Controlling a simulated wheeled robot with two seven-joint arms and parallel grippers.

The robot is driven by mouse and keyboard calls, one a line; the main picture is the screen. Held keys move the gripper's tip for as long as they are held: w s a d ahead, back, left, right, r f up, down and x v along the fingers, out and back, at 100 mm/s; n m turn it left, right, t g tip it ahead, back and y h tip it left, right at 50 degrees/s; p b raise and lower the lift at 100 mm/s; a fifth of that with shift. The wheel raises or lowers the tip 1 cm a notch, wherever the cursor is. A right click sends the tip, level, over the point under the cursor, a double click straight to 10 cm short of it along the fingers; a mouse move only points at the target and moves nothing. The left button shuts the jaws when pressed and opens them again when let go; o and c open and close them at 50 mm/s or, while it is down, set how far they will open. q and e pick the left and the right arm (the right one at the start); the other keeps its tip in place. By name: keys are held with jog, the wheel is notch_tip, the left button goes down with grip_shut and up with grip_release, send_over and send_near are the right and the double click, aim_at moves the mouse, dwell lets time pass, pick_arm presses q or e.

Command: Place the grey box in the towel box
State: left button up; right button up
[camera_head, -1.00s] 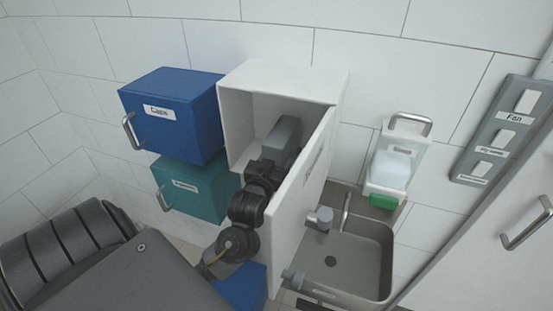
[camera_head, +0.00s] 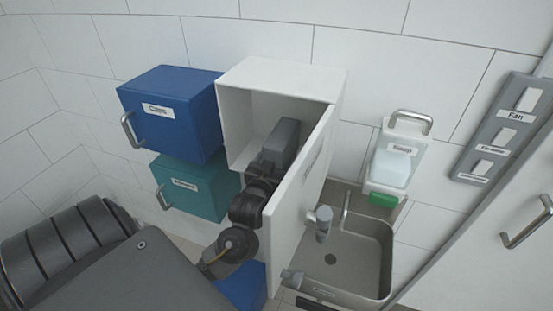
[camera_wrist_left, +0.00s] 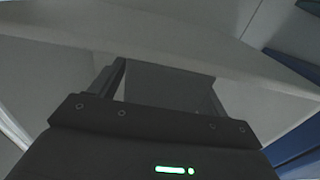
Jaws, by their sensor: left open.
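The grey box (camera_head: 284,137) is inside the open white wall box (camera_head: 236,125), near its opening. The white box's door (camera_head: 301,190) stands open and bears a label too small to read; I cannot tell if this is the towel box. My left gripper (camera_head: 265,168) reaches into the opening and meets the lower front end of the grey box. In the left wrist view, the grey box (camera_wrist_left: 165,88) lies between the open fingers; any contact is unclear. My right gripper is not in view.
A blue box (camera_head: 170,110) with a handle hangs left, above a teal box (camera_head: 195,188). The open door stands close to my left arm's right side. A sink (camera_head: 345,265) and dispenser (camera_head: 393,165) are to the right. A switch panel (camera_head: 500,130) is at far right.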

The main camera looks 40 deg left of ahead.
pick_arm(q)
jog(key=v, duration=1.2)
jog(key=shift+r, duration=0.15)
